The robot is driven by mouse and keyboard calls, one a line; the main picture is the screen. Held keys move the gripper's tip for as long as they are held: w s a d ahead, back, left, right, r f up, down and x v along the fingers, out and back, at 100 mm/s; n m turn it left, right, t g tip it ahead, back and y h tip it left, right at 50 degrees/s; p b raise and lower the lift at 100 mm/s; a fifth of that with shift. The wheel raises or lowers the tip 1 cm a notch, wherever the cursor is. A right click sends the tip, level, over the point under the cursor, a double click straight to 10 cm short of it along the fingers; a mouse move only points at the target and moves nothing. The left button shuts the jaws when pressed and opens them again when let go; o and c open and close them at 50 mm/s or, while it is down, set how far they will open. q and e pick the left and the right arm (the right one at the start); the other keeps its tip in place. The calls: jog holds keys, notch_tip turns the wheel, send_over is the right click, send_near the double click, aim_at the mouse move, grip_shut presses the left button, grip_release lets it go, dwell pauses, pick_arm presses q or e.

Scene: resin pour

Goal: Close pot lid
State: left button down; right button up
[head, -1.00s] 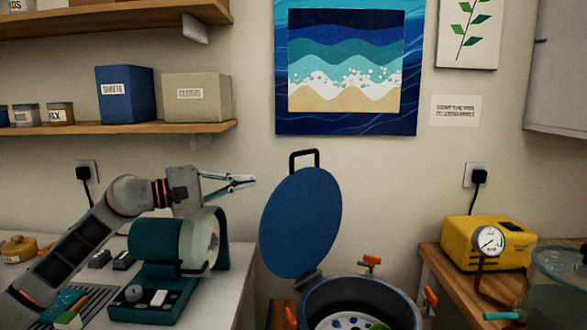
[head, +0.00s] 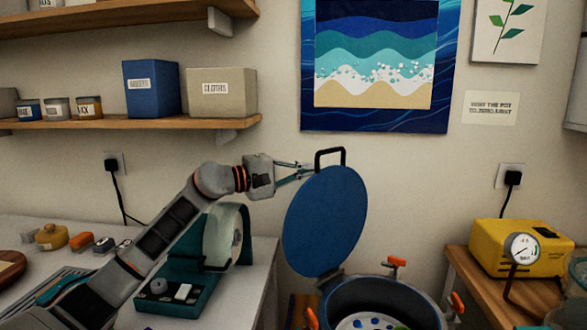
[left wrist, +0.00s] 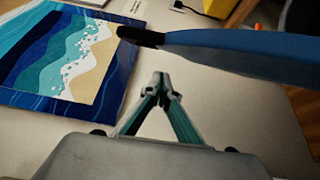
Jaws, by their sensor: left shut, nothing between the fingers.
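The pot (head: 385,298) stands at the bottom of the head view. Its blue lid (head: 326,222) is raised on the hinge, tilted up at the pot's left rear, with a black handle (head: 330,153) at the top. My left gripper (head: 308,170) is shut and empty, its fingertips just left of the handle and the lid's upper edge in the head view. In the left wrist view, the gripper's closed fingertips (left wrist: 161,80) are apart from the lid (left wrist: 245,52), seen edge-on, and its black handle (left wrist: 140,36). My right gripper is not in view.
Orange clamps (head: 396,262) ring the pot's rim. A teal tape dispenser (head: 190,280) stands on the bench under my left arm. A yellow pump with a gauge (head: 520,248) sits on the right-hand table. A wooden shelf (head: 130,124) with boxes is above left.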

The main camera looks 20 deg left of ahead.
pick_arm(q)
jog(key=shift+s+d+r+p, duration=0.25)
jog(key=shift+s+d+p, duration=0.15)
jog(key=shift+s+d, duration=0.6)
jog(key=shift+w+d+f, duration=0.1)
jog(key=shift+d, duration=0.2)
jog(key=shift+d, duration=0.1)
